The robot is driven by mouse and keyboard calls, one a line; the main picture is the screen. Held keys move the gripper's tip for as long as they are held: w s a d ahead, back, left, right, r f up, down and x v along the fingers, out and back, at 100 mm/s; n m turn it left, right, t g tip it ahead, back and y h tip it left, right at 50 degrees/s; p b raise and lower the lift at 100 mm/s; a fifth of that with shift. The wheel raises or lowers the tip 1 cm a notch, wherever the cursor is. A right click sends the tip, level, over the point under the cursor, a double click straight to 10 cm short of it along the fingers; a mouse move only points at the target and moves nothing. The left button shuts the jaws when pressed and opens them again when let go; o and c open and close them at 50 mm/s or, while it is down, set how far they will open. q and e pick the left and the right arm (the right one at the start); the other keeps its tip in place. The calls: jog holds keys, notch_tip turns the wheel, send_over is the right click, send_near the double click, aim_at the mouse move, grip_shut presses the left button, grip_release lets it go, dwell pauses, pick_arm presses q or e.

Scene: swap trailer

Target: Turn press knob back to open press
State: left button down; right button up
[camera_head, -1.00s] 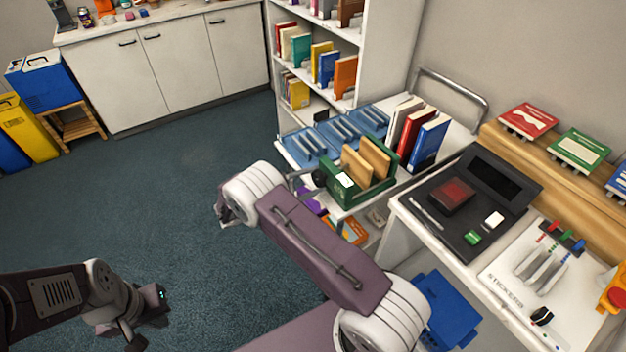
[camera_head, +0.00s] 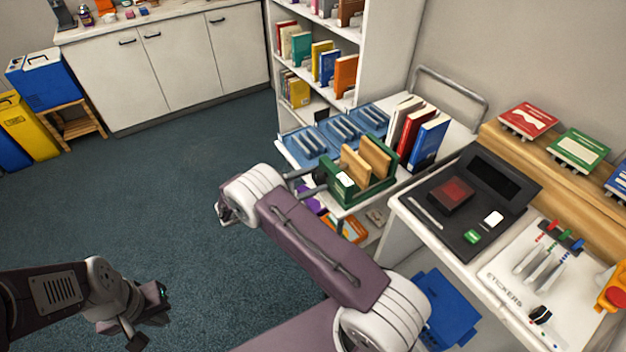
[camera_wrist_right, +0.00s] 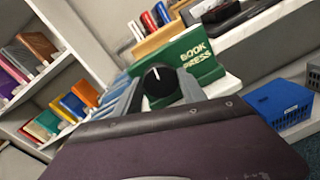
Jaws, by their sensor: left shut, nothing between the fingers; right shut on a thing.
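The green book press (camera_head: 362,190) stands on the white cart, with tan boards (camera_head: 366,160) upright in it. In the right wrist view its front (camera_wrist_right: 200,54) reads "BOOK PRESS". Its round black knob (camera_wrist_right: 160,86) has a white mark pointing up and slightly left. My right gripper (camera_wrist_right: 160,92) is shut on the knob, one grey finger on each side. In the head view my right gripper (camera_head: 315,181) reaches the press from the left, partly hidden by my arm. My left gripper (camera_head: 150,312) is shut and empty, over the floor at the lower left.
Blue trays (camera_head: 343,128) and upright books (camera_head: 425,142) share the cart with the press. A white table (camera_head: 415,222) with a black device (camera_head: 470,205) stands to the right. A blue bin (camera_head: 448,308) is below it.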

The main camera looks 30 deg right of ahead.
jog(key=shift+f, duration=0.1)
jog(key=o, duration=1.4)
jog(key=shift+c, duration=0.2)
jog(key=a+b, duration=0.1)
jog(key=a, duration=0.8)
jog(key=shift+r+b, duration=0.2)
jog(key=shift+b, duration=0.1)
jog(key=shift+a, duration=0.1)
